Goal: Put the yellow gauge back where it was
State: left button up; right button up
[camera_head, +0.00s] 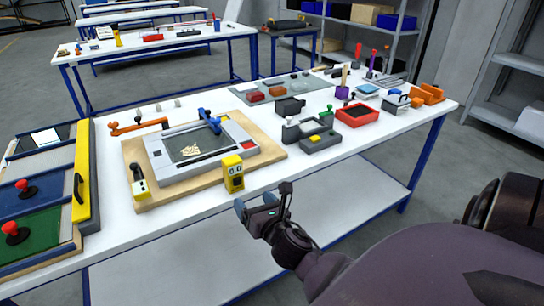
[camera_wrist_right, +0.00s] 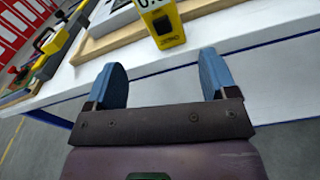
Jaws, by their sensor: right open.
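The yellow gauge (camera_head: 233,174) stands upright on the white table, at the front right corner of the wooden board that bears a grey framed device. In the right wrist view the gauge (camera_wrist_right: 163,24) shows at the top, beyond and between my fingertips, and its upper part is cut off by the frame. My right gripper (camera_head: 263,202) is open and empty, in front of the table edge and just right of the gauge. In the right wrist view its two blue fingers (camera_wrist_right: 163,80) are wide apart with nothing between them. My left gripper is not in view.
The wooden board (camera_head: 270,152) holds a grey framed device (camera_head: 160,163) with a blue handle. A grey fixture (camera_head: 318,143) and red bin (camera_head: 357,115) stand to the right. The table front right of the gauge is clear.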

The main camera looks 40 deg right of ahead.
jog(key=s+a+f+m+g+y, duration=0.2)
jog(key=s+f+m, duration=0.6)
jog(key=m, duration=0.7)
jog(key=s+a+f+m+g+y, duration=0.1)
jog(key=s+a+f+m+g, duration=0.2)
jog(key=s+f+m, duration=0.6)
jog(key=shift+s+a+m+g+y, duration=0.4)
jog(key=shift+a+m, duration=0.8)
jog(key=shift+m, duration=1.8)
